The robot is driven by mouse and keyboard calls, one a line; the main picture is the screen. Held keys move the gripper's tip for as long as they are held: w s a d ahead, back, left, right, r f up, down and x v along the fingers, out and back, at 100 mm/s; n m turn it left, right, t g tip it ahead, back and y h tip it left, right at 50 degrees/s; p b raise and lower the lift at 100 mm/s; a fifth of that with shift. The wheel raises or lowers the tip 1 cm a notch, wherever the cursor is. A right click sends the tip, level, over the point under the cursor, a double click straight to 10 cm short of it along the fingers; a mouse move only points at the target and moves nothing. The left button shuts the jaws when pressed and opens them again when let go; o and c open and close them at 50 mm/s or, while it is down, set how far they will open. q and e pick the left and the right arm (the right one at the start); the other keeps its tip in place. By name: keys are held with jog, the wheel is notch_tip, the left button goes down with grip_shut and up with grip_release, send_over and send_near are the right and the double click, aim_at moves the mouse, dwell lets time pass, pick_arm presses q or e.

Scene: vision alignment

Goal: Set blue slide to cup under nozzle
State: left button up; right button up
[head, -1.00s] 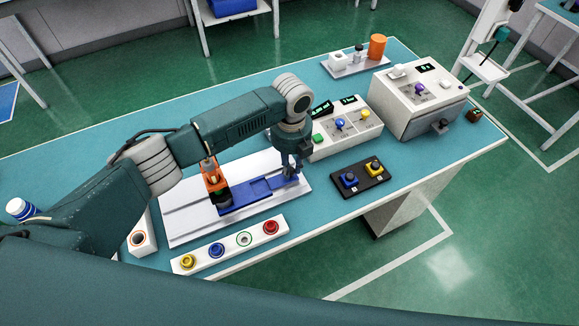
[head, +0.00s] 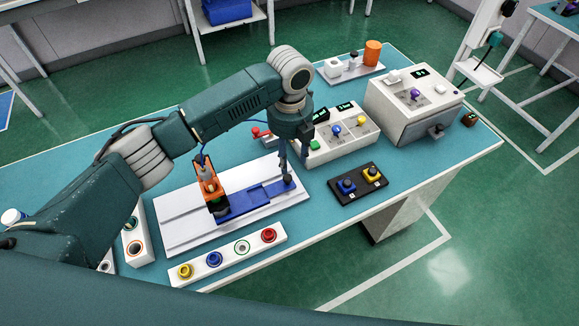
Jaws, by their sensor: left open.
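The blue slide (head: 255,199) lies on a white base plate (head: 180,225), running from lower left to upper right. A dark knob (head: 288,180) stands on its right end. An orange nozzle bracket (head: 207,186) stands over the slide's left end. A dark cup-like part (head: 218,207) sits below it, partly hidden by the bracket. My left gripper (head: 289,170) is open and points down at the knob; the picture does not show whether it touches. My right gripper is out of view.
A white strip with coloured buttons (head: 228,256) lies in front of the plate. A black box with blue and yellow buttons (head: 357,184) is to the right. A white control panel (head: 337,137) and a larger machine (head: 413,104) stand behind. Teal table (head: 310,205) is bare between them.

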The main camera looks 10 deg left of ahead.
pick_arm(q)
jog(key=shift+r, duration=2.15)
